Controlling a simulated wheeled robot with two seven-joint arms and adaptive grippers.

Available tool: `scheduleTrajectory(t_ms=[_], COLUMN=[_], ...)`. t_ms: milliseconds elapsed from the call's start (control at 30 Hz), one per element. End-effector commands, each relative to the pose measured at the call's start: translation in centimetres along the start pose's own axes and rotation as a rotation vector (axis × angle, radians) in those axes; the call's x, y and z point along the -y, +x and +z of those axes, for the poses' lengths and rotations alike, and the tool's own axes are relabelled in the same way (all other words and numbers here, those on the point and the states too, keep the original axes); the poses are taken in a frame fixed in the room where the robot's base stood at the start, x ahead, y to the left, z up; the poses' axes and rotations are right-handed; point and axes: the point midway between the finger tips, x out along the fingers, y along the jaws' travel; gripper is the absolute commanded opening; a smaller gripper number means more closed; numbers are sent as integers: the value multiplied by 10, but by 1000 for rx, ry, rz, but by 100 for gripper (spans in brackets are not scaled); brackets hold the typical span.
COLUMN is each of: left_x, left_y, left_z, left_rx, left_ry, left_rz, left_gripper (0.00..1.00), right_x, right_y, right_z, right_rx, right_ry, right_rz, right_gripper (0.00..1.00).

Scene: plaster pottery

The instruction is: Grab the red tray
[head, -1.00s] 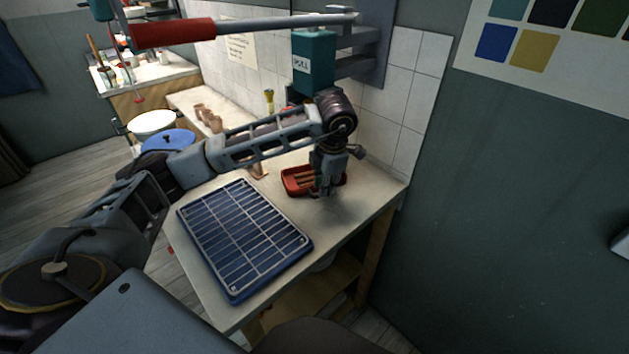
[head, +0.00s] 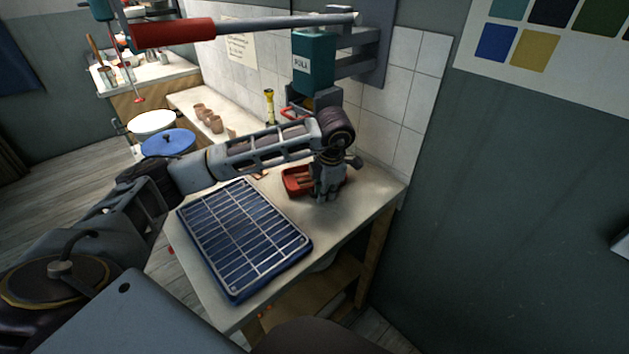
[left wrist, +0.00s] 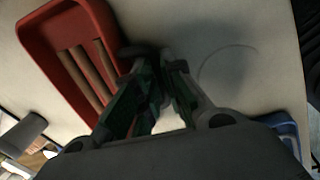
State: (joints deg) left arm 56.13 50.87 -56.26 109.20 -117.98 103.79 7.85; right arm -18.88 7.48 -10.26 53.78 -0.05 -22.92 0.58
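The red tray (head: 292,184) lies on the table beside the wall, with brown sticks inside. In the left wrist view the tray (left wrist: 45,40) fills the upper left. My left gripper (head: 328,197) points down at the tray's right side and hides part of it in the head view. In the left wrist view the fingertips of the left gripper (left wrist: 157,56) are close together, just right of the tray's near right rim. One fingertip overlaps the rim in the picture; contact cannot be told. Nothing shows held between them. My right gripper is not in view.
A blue tray with a metal rack (head: 240,238) covers the table's front left. A teal press with a red handle (head: 172,32) overhangs the back. Clay cups (head: 208,118) and a yellow tool (head: 269,105) stand farther back. The table's right front is clear.

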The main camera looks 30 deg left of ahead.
Motion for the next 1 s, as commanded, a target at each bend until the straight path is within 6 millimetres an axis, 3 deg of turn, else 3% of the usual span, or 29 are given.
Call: scheduleTrajectory(t_ms=[633, 1000], left_x=[0, -6], left_y=[-6, -43], left_z=[-2, -3], left_rx=[2, 3], left_ry=[0, 0], left_rz=[1, 2], left_gripper=[0, 0], right_x=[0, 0], right_y=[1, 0], right_z=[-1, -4], right_rx=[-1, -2], right_ry=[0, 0], right_rz=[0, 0], right_gripper=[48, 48])
